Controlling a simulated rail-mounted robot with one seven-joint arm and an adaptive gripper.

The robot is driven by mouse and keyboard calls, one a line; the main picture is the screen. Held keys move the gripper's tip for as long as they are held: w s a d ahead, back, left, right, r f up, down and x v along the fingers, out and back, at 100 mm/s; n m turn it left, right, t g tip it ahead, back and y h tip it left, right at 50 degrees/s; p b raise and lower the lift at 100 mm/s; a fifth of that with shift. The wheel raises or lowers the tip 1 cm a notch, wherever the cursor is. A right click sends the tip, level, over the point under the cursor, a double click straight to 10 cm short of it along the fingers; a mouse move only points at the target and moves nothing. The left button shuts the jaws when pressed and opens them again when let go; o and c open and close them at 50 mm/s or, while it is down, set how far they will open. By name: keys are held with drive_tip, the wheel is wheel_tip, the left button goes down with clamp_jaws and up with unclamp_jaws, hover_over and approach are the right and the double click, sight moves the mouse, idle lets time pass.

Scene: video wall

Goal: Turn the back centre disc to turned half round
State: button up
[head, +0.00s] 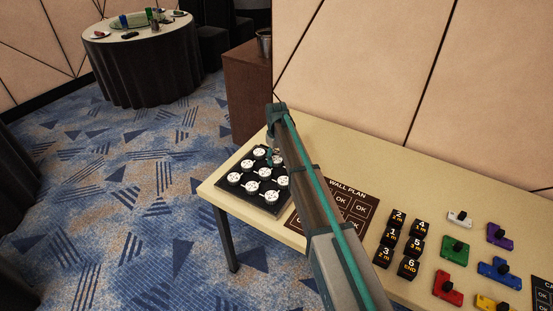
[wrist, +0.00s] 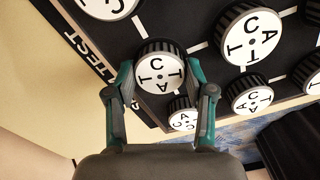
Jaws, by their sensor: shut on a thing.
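A black board (head: 274,208) at the table's left end carries rows of round white-faced discs with black knurled rims. In the wrist view my gripper (wrist: 160,88) is shut on one disc (wrist: 160,73), with a finger on each side of its rim. This is the middle disc of the row along the board's lettered edge, which matches the back centre disc (head: 277,160) in the head view. Its face shows black letters around a centre dot, the C near the top. In the head view my arm partly covers the back row and my gripper (head: 273,156).
Neighbouring discs (wrist: 250,38) stand close around the gripped one, including a smaller-looking disc (wrist: 183,116) by the right finger. A wall plan card (head: 345,186), black numbered blocks (head: 390,232) and coloured knobbed pieces (head: 455,250) lie rightward. A wall stands behind the table.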

sight(276, 159)
drive_tip(key=shift+n, duration=1.3)
drive_tip(key=o, duration=1.2)
drive_tip(key=shift+c, duration=0.2)
drive_tip(key=shift+r, duration=0.1)
wheel_tip(276, 159, up, 12)
